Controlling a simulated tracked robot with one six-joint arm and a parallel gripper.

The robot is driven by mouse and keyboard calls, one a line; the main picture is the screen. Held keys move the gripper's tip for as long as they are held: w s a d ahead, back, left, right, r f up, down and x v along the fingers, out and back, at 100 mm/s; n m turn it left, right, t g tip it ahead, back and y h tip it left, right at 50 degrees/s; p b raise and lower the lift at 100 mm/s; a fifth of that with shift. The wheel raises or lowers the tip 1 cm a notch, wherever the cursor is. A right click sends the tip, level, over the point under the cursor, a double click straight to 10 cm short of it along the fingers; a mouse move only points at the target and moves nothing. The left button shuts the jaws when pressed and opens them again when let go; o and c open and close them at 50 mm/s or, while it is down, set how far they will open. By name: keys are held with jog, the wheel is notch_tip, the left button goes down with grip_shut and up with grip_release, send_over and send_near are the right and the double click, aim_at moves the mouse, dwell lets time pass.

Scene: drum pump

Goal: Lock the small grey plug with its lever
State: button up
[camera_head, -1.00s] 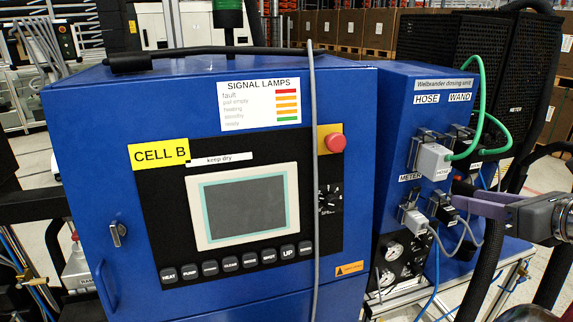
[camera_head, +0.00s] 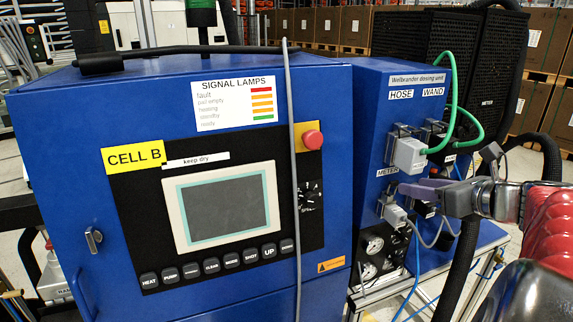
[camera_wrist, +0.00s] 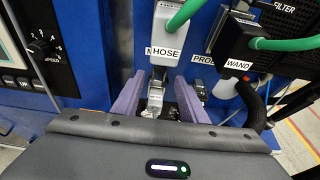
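The small grey plug (camera_head: 394,214) sits at the socket under the METER label on the side of the blue dosing unit. A grey cable runs from it. In the wrist view, grey metal parts of the plug and its lever (camera_wrist: 155,98) show between my two purple fingers. My gripper (camera_wrist: 158,88) is open, one finger on each side, with gaps visible. In the head view, my gripper (camera_head: 404,188) is just above and beside the plug and partly covers the area. I cannot tell the lever's exact position or whether a finger touches it.
The larger grey HOSE plug (camera_head: 408,155) with a green hose is just above my fingers. The dark WAND plug (camera_wrist: 240,45) with its green hose is to the right. Gauges (camera_head: 372,245) and blue tubes lie below. A black corrugated hose (camera_head: 460,265) hangs close to my arm.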

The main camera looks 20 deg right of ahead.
aim_at(395, 183)
jog(key=shift+x, duration=2.8)
jog(key=shift+c, duration=0.3)
grip_shut()
